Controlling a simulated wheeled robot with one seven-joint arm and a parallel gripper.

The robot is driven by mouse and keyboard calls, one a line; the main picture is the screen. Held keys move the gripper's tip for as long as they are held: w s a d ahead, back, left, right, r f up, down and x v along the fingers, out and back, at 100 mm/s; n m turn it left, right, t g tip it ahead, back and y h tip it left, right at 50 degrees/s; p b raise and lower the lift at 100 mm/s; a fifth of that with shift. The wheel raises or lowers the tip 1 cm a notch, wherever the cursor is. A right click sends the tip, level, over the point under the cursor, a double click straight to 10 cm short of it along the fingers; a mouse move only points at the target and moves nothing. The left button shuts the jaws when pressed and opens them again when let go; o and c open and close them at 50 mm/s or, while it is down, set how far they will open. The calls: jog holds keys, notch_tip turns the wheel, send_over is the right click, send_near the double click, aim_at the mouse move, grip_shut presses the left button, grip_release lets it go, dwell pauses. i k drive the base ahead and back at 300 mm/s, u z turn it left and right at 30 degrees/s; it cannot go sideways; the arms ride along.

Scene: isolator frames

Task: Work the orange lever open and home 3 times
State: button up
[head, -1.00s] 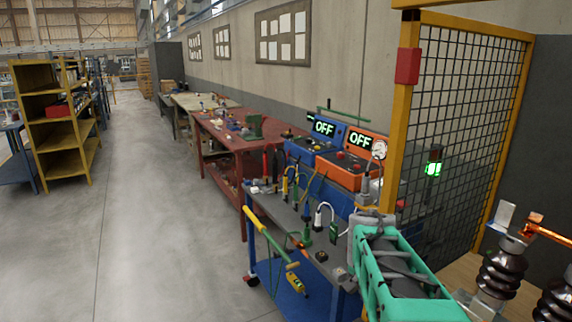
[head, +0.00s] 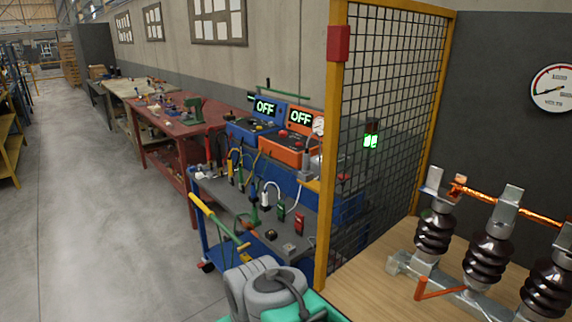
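The orange lever (head: 440,293) is low on the near left side of the isolator frame, at the right of the head view. It sticks out from the grey metal base rail (head: 405,265) beneath the dark ribbed insulators (head: 433,232). A copper-coloured bar (head: 480,201) runs across the metal clips on top of the insulators. Grey and teal links of my arm show at the bottom centre, left of the lever and apart from it. My gripper's fingers are not in view. The right end of the isolator frame is cut off by the picture edge.
A yellow-framed mesh guard (head: 385,130) stands left of and behind the isolator, with a red box on its post. A grey-topped blue cart (head: 222,192) with tools stands left of the guard. Wooden bench top (head: 375,285) is bare beside the isolator. Open floor lies left.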

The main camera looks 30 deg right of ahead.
aim_at(487, 256)
jog(key=z, duration=1.35)
jog(key=k, duration=0.95)
jog(key=z, duration=2.85)
